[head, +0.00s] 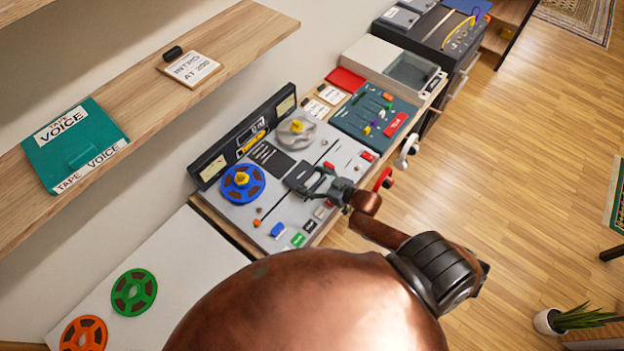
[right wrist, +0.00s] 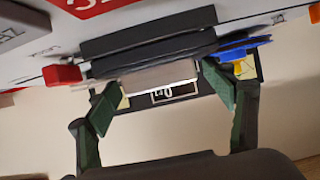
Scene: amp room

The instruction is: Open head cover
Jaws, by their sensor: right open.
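The reel-to-reel tape deck (head: 268,218) lies on the wooden bench, with a blue reel (head: 242,184) on its left spindle and a grey reel (head: 296,132) on its far spindle. The dark head cover (head: 299,175) is near the middle of the deck and looks closed. In the right wrist view, the dark cover (right wrist: 148,45) spans the space just beyond the fingers. My right gripper (head: 318,183) is open over the deck, close to the cover, and partly hides it. Its green-padded fingers (right wrist: 165,88) are spread with nothing held; contact cannot be told. My left gripper is not in view.
Coloured buttons (head: 290,234) line the deck's near edge. A teal mixer (head: 374,118) stands beyond the deck. A wooden shelf (head: 120,98) with a teal tape box (head: 76,145) overhangs at left. Open wooden floor (head: 500,140) lies to the right.

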